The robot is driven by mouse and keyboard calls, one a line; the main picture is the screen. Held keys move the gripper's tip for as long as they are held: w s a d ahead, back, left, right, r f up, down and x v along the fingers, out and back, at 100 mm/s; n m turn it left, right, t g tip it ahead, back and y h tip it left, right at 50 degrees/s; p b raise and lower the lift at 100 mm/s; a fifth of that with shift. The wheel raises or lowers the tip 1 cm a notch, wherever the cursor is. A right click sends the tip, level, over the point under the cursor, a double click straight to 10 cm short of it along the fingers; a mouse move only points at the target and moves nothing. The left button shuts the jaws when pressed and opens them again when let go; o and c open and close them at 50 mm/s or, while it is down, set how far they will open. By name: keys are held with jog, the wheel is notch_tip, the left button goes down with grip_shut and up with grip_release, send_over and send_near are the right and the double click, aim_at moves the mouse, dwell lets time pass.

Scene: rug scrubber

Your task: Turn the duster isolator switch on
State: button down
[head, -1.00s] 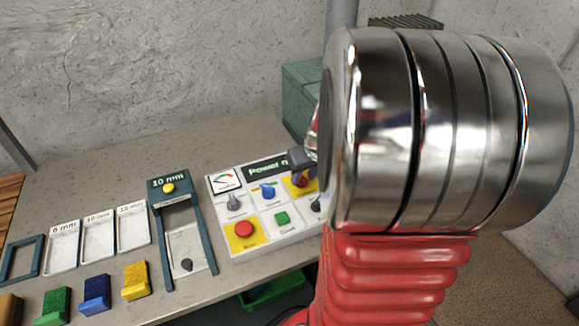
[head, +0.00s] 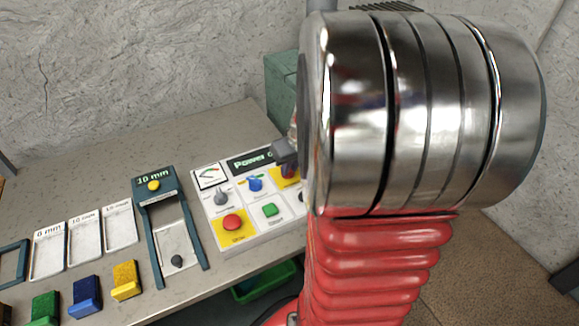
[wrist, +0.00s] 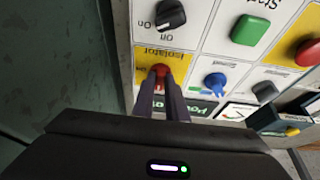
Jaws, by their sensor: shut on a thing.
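The duster isolator switch is a red knob (wrist: 160,71) on a yellow square labelled Isolator (wrist: 178,62). My gripper (wrist: 163,84) is shut on this red knob, with its two dark fingers coming up to it from below in the wrist view. In the head view the gripper (head: 285,155) shows only partly at the control panel's (head: 246,242) far right corner. My arm covers most of it there, and the knob's exact angle is hard to tell.
Near the isolator are a black rotary knob (wrist: 170,14), a green start button (wrist: 249,29), a blue knob (wrist: 215,82) and a red button (head: 232,222). A teal-framed stand (head: 154,184), white trays (head: 84,232) and coloured blocks (head: 126,280) lie to the left on the bench.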

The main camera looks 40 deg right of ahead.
jog(key=shift+a+f, duration=0.1)
jog(key=shift+a+m, duration=0.1)
jog(key=shift+m, duration=0.3)
jog(key=shift+w+a+f+m+g+h, duration=0.1)
jog(key=shift+m+g+h, duration=0.15)
jog(key=shift+m, duration=0.55)
jog(key=shift+s+a+r+m+g+h, duration=0.15)
jog(key=shift+m+h, duration=0.2)
jog(key=shift+m, duration=0.45)
jog(key=shift+w+a+f+m+g+h, duration=0.1)
jog(key=shift+w+f+m+g+h, duration=0.15)
jog(key=shift+m, duration=0.55)
jog(key=shift+w+a+m+g+h, duration=0.15)
jog(key=shift+m+g+h, duration=0.25)
jog(key=shift+m, duration=1)
jog(key=shift+w+a+m+g+h, duration=0.15)
jog(key=shift+m+g, duration=0.4)
jog(key=shift+m, duration=0.85)
jog(key=m, duration=0.2)
jog(key=m+g, duration=0.1)
jog(key=shift+w+m, duration=0.2)
jog(key=shift+m, duration=0.2)
jog(key=shift+w+d+m+g, duration=0.1)
jog(key=shift+w+m+g, duration=0.15)
jog(key=shift+m+g, duration=0.8)
jog(key=shift+r+m+t, duration=0.1)
jog(key=shift+m+t, duration=0.25)
jog(key=shift+m, duration=0.1)
